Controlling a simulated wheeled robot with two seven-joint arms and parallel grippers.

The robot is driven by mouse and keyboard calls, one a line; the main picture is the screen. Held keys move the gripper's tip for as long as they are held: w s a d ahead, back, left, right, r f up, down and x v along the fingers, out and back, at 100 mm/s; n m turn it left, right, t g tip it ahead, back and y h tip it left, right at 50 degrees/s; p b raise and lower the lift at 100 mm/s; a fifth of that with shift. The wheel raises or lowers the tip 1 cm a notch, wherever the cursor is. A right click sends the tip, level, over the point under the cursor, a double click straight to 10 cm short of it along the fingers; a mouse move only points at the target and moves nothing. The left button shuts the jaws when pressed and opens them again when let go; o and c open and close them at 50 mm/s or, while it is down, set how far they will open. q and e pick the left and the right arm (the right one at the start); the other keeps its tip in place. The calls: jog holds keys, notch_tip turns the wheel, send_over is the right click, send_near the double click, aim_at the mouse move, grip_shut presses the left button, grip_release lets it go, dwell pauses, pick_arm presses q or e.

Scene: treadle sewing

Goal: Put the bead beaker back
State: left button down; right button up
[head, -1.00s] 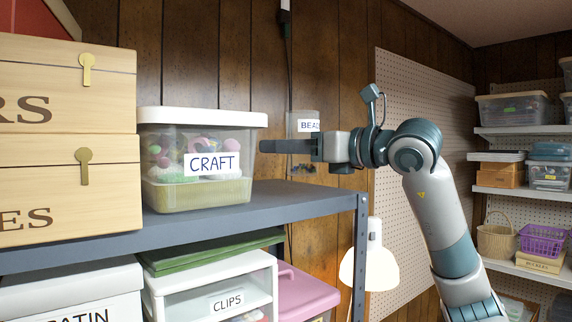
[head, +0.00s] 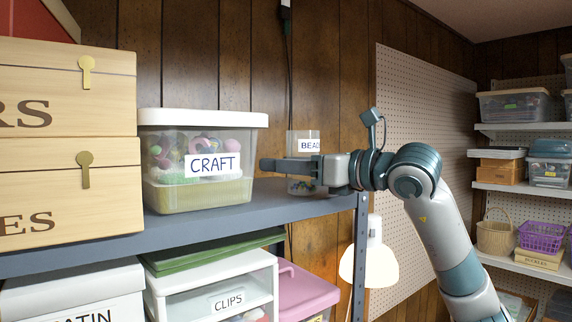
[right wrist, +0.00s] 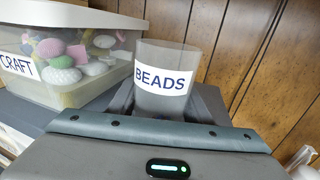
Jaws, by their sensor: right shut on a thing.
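The bead beaker (head: 304,138) is a clear, upright cup with a white label, partly hidden behind my right gripper (head: 280,167). Colored beads show in its bottom, below the gripper finger. My right gripper is shut on the beaker from the right side. The beaker's base is at the right end of the grey shelf (head: 230,218), to the right of the craft box; I cannot tell whether it touches the shelf. In the right wrist view the beaker (right wrist: 162,102) stands upright with its BEADS label facing me. My left gripper is not in view.
The clear craft box (head: 165,195) with a white lid stands just left of the gripper tip. Wooden boxes (head: 60,150) stand farther left. The wood-panel wall is behind, a shelf post (head: 360,240) at the right end, and a lit lamp (head: 375,260) beyond it.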

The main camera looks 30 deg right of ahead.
jog(key=o, duration=1.1)
jog(key=shift+f, duration=0.1)
jog(key=shift+r, duration=0.2)
jog(key=shift+s+d+f, duration=0.1)
jog(key=shift+s+f, duration=0.05)
jog(key=shift+s, duration=0.1)
jog(key=b+v, duration=0.5)
jog(key=v, duration=0.6)
jog(key=shift+s, duration=0.25)
jog(key=shift+d, duration=0.1)
